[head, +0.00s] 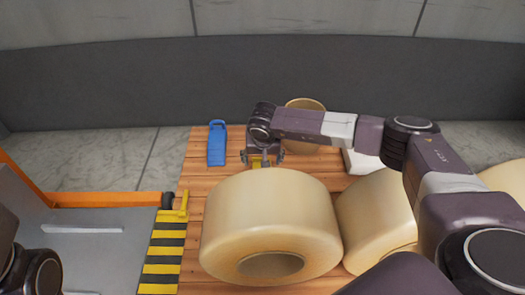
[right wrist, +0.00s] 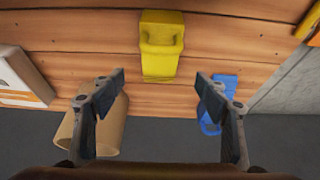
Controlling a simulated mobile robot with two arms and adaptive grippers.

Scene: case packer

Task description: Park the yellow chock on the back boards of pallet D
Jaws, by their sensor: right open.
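The yellow chock (right wrist: 162,48) rests on the wooden boards of a pallet (right wrist: 95,48) in the right wrist view. In the head view only a small part of the chock (head: 257,161) shows beneath my right gripper (head: 263,155), behind a large roll. In the right wrist view my right gripper (right wrist: 160,80) is open and empty. Its two fingers stand apart on either side of the chock's near end, not touching it. My left gripper is out of view; only a dark part of my left arm shows at the lower left.
A blue chock-like piece (head: 217,145) lies left of my right gripper. A large cream roll (head: 270,215) stands in front, with another roll (head: 378,220) beside it. A smaller tan roll (head: 305,104) and a white box (head: 361,162) are behind. A black-yellow striped strip (head: 162,262) borders the pallet's left.

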